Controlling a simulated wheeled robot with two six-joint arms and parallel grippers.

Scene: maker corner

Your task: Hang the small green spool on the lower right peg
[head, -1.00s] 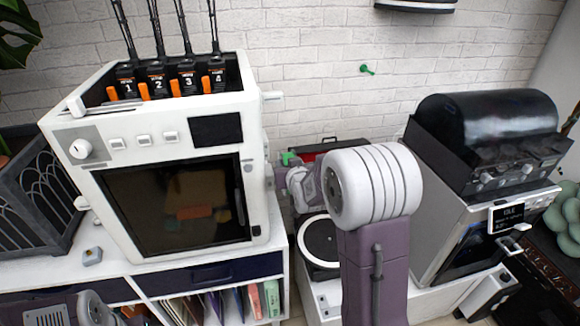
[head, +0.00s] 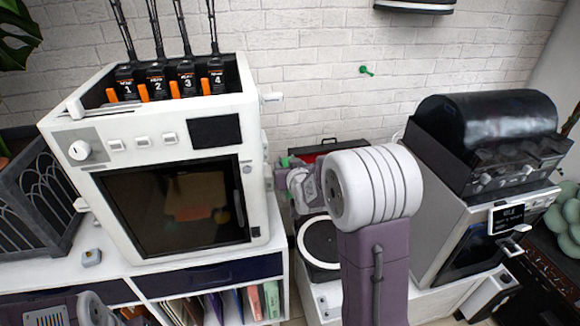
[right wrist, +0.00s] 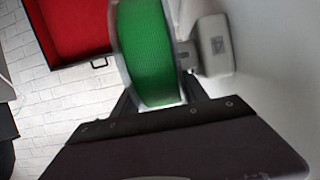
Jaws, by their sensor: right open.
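The small green spool (right wrist: 145,50) fills the top middle of the right wrist view, green filament between pale flanges. It lies between or just beyond the fingers of my right gripper (right wrist: 160,100), which is open. In the head view my right gripper (head: 290,178) is mostly hidden behind my own forearm, close to the printer's right side; only bits of green show there. The upper right peg (head: 272,97) sticks out bare from the white printer (head: 255,140). The lower right peg is hard to make out, and I cannot tell whether the spool is around it. My left gripper is out of view.
An open red-lined case (right wrist: 70,25) is close by at left. A round black plate (head: 320,240) and a dark-hooded machine (head: 490,140) stand right of the printer. A green peg (head: 367,70) is on the brick wall.

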